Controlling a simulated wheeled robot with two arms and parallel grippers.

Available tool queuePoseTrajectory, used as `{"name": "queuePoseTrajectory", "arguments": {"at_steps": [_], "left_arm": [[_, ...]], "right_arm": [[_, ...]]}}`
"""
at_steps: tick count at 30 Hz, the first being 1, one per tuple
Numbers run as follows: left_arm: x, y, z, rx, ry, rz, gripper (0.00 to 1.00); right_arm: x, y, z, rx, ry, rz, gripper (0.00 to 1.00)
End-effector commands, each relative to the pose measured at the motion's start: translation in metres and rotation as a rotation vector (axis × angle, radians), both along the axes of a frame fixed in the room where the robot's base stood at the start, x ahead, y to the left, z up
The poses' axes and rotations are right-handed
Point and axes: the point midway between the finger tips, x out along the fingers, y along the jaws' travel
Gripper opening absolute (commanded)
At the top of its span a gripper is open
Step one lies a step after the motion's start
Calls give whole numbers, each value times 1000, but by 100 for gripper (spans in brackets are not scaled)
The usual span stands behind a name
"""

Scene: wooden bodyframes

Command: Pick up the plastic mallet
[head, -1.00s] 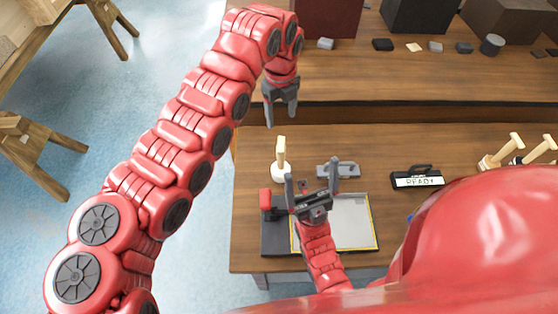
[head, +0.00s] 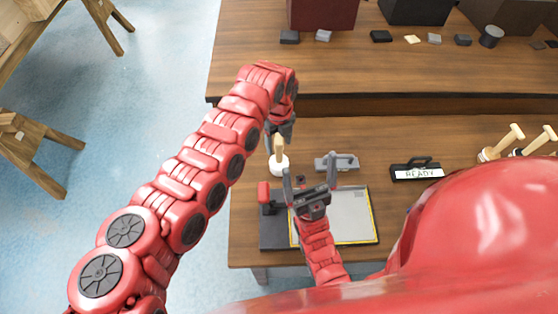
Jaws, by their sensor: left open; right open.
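A mallet with a cream handle and a white head (head: 279,168) stands head-down, handle upward, at the left of the near table. My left gripper (head: 279,143) is open, pointing down, with its fingers around the upper handle; whether they touch it I cannot tell. My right gripper (head: 311,182) is open and empty, above the yellow-edged grey panel and to the right of the mallet. Two similar light-handled mallets (head: 508,137) are at the right, their heads partly hidden behind my red body.
A grey tool (head: 338,162) lies just right of the mallet. A black device with a "READY" label (head: 416,170) sits farther right. A black-and-red fixture (head: 270,215) stands in front. The far table (head: 340,75) holds bins and small blocks.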

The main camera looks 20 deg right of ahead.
Motion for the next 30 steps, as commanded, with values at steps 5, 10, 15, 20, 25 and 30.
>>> {"name": "queuePoseTrajectory", "arguments": {"at_steps": [5, 10, 15, 20, 25, 30], "left_arm": [[1, -1, -22, -2, -3, 1, 68], [1, -1, -21, -2, -4, 1, 68], [1, -1, -21, -2, -3, 1, 39], [1, 0, -21, -1, -2, 1, 11], [1, 0, -21, -1, -2, 1, 0], [1, 0, -21, -1, -2, 1, 0]], "right_arm": [[0, 0, -9, 0, 0, 0, 100], [0, 0, -8, 0, 0, 0, 100], [0, 0, -8, 0, 0, 0, 100], [0, 0, -8, 0, 0, 0, 100], [0, 0, -8, 0, 0, 0, 100], [0, 0, -8, 0, 0, 0, 100]]}}
